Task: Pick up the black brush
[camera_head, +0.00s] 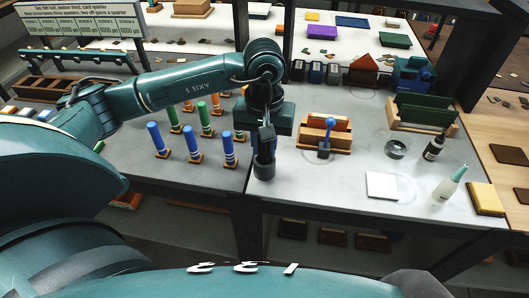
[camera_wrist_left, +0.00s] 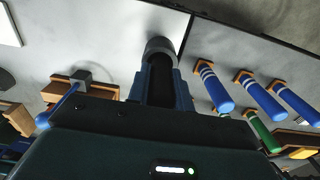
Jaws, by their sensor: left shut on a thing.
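My left gripper (camera_head: 266,142) points down near the front of the table and is shut on the black brush (camera_head: 264,168), a short dark cylinder with a greyish lower end. In the left wrist view the brush (camera_wrist_left: 161,48) shows at the tips of the two fingers (camera_wrist_left: 161,85), over the seam between two grey tabletops. Much of its upper part is hidden by the fingers. I cannot tell whether its lower end touches the table. My right gripper is not in view.
Several blue-, green- and orange-handled stamps (camera_head: 159,140) stand to the left. A wooden holder (camera_head: 312,134) with a blue-handled tool (camera_head: 325,140) is to the right. A white pad (camera_head: 382,186), round tin (camera_head: 396,150), dark bottle (camera_head: 435,147), pale bottle (camera_head: 449,184) and yellow block (camera_head: 485,199) lie further right.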

